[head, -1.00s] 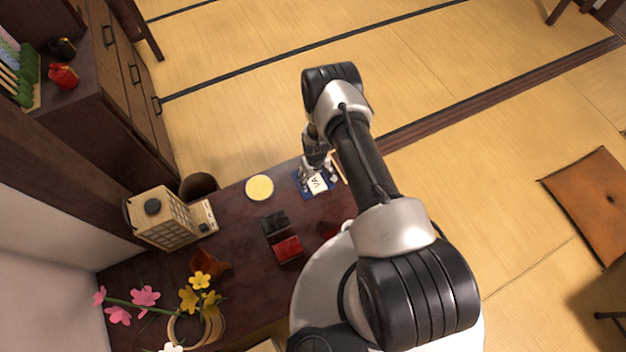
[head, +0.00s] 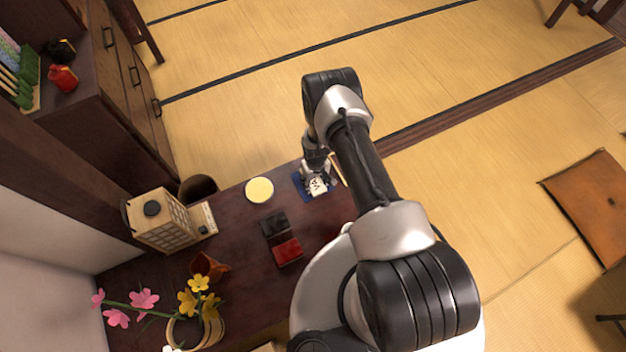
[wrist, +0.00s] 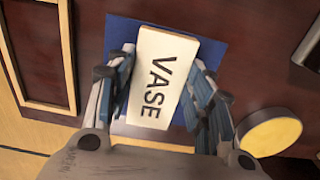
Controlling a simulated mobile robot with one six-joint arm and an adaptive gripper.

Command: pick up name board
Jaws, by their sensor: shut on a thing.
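The name board (wrist: 160,80) is a white block with the black word "VASE" on it. In the wrist view it lies between the two fingers of my gripper (wrist: 160,92), which is shut on it. In the head view the name board (head: 318,187) shows small at the table's far edge, with my gripper (head: 317,175) over it and partly hiding it. A blue mat (wrist: 213,50) lies beneath the board. I cannot tell whether the board touches the mat.
A yellow disc (head: 259,189) is left of the gripper on the dark table (head: 235,240). A black and red box (head: 284,249) sits nearer. A lantern (head: 160,220) and a flower pot (head: 200,325) stand at left. A thin wooden frame (wrist: 70,60) shows in the wrist view.

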